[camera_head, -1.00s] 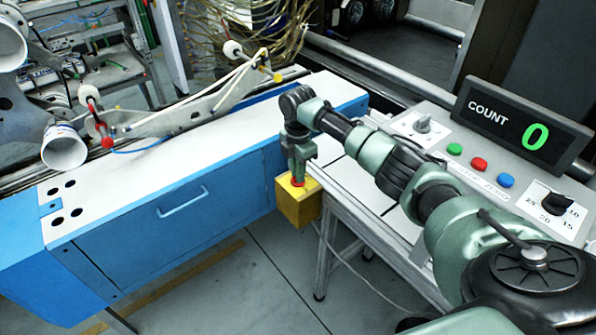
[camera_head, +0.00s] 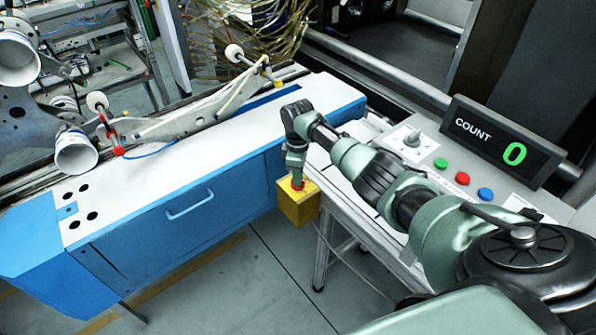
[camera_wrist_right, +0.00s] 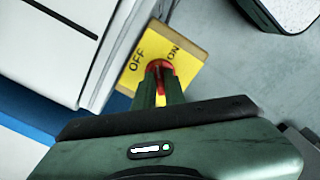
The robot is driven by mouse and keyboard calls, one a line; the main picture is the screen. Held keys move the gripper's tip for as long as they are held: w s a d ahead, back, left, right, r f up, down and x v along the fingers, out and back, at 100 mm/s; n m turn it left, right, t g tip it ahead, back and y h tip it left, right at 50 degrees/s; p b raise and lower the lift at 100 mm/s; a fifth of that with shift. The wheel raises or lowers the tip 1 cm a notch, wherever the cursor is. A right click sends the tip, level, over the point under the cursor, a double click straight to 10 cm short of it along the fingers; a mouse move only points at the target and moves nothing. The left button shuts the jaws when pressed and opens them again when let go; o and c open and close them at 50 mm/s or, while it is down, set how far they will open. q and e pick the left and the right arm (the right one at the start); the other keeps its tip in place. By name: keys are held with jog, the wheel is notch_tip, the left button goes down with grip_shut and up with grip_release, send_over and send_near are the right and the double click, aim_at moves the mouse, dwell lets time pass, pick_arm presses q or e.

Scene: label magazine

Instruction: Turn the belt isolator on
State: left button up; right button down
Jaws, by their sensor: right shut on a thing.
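The belt isolator is a yellow box (camera_head: 299,209) at the near corner of the blue cabinet, beside the metal-legged bench. A red knob (camera_head: 298,186) sits on its top. My right gripper (camera_head: 297,179) reaches down from above and is shut on the red knob. In the right wrist view the yellow plate (camera_wrist_right: 187,63) shows the words OFF at left and ON at upper right. The red knob (camera_wrist_right: 157,65) lies between the fingertips of my right gripper (camera_wrist_right: 160,82). The fingers hide much of the knob, so I cannot tell its exact setting. My left gripper is not in view.
A blue cabinet with a white top (camera_head: 215,155) stands to the left. A grey panel with green, red and blue buttons (camera_head: 464,179) and a COUNT display (camera_head: 500,142) reading 0 is at the right. Open floor (camera_head: 235,285) lies in front.

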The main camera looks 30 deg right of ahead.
jog(key=m+p, duration=0.2)
jog(key=m, duration=0.2)
jog(key=shift+a+m, duration=0.1)
jog(key=shift+m, duration=0.2)
jog(key=shift+m+p, duration=0.6)
jog(key=shift+m, duration=1.4)
jog(key=c, duration=1.5)
grip_release()
jog(key=shift+r, duration=0.5)
notch_tip(320, 180, up, 7)
jog(key=shift+f, duration=0.15)
